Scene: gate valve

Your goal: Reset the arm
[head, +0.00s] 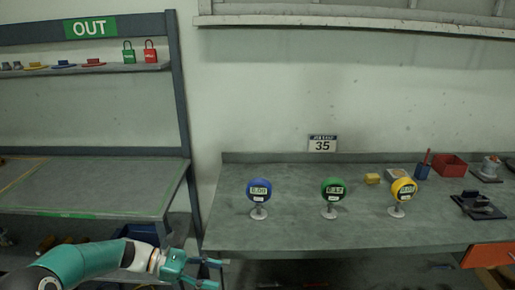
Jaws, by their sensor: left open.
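My left arm comes in from the lower left with its teal links. Its left gripper (219,274) is open and empty, with the fingers pointing right, in front of and below the front edge of the workbench (290,237). It touches nothing that I can see. My right arm and gripper are not in view. No gate valve can be made out in this view.
Blue (259,189), green (332,189) and yellow (403,190) gauges stand on the bench. A red bin (449,165) is at its back right. An orange drawer (488,255) is under its right end. A shelving unit (180,110) with an OUT sign (90,27) stands left.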

